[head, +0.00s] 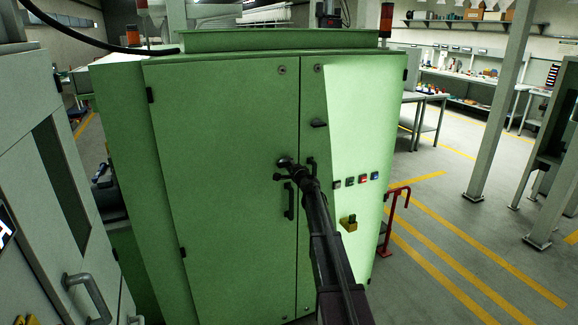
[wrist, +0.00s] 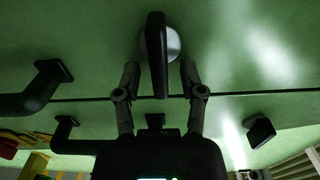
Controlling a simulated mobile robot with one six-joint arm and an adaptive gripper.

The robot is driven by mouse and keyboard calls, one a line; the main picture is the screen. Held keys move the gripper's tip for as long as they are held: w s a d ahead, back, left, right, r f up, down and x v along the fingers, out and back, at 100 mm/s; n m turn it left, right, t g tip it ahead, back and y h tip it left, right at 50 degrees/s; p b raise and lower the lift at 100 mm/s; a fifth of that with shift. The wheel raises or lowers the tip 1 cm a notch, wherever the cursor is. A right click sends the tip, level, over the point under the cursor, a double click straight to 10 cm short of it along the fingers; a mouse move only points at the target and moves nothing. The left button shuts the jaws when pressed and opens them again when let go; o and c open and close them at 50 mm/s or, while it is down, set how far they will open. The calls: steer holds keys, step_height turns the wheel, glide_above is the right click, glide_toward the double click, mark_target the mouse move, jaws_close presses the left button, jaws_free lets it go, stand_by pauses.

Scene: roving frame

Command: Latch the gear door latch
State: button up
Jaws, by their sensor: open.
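The gear door latch (wrist: 155,45) is a black bar on a round silver hub (wrist: 174,43) in the wrist view. It stands across the line of the door seam (wrist: 80,100), and its lower end appears to reach the seam. In the head view, the latch (head: 283,161) shows just left of the seam on the green cabinet door (head: 220,130), partly hidden by my arm. My gripper (wrist: 160,75) is open, with one finger on each side of the bar. I cannot tell whether either finger touches it. My gripper (head: 291,171) also shows in the head view.
Black door handles (head: 288,200) (head: 311,166) stick out near the latch. A black knob (head: 319,124), several buttons (head: 350,181) and a yellow part (head: 349,223) are on the right panel. A red stand (head: 395,215) is beside the cabinet. A grey cabinet (head: 50,180) stands left.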

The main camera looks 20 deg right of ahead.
steer(key=s, duration=1.2)
steer(key=shift+d, duration=0.2)
steer(key=shift+w, duration=0.1)
steer(key=s+a+f+n+g+y, duration=0.2)
steer(key=s+a+f+n+g, duration=0.15)
steer(key=a, duration=0.35)
steer(key=s+a+f+n+g+y, duration=0.25)
steer(key=s+a+n, duration=0.2)
steer(key=a, duration=0.25)
steer(key=s+a+f+n+g+y, duration=0.2)
steer(key=s+a+f+n, duration=0.15)
steer(key=a, duration=0.45)
steer(key=s+a+f+n+g+h, duration=0.1)
steer(key=s+f+n+g+h, duration=0.2)
steer(key=s, duration=0.9)
steer(key=s+a+f+n+g+h, duration=0.1)
steer(key=s+f+n+g+h, duration=0.2)
steer(key=s, duration=0.9)
step_height(320, 180, down, 3)
steer(key=g+h, duration=0.1)
steer(key=g, duration=0.3)
steer(key=shift+s+a, duration=0.2)
steer(key=shift+a, duration=0.2)
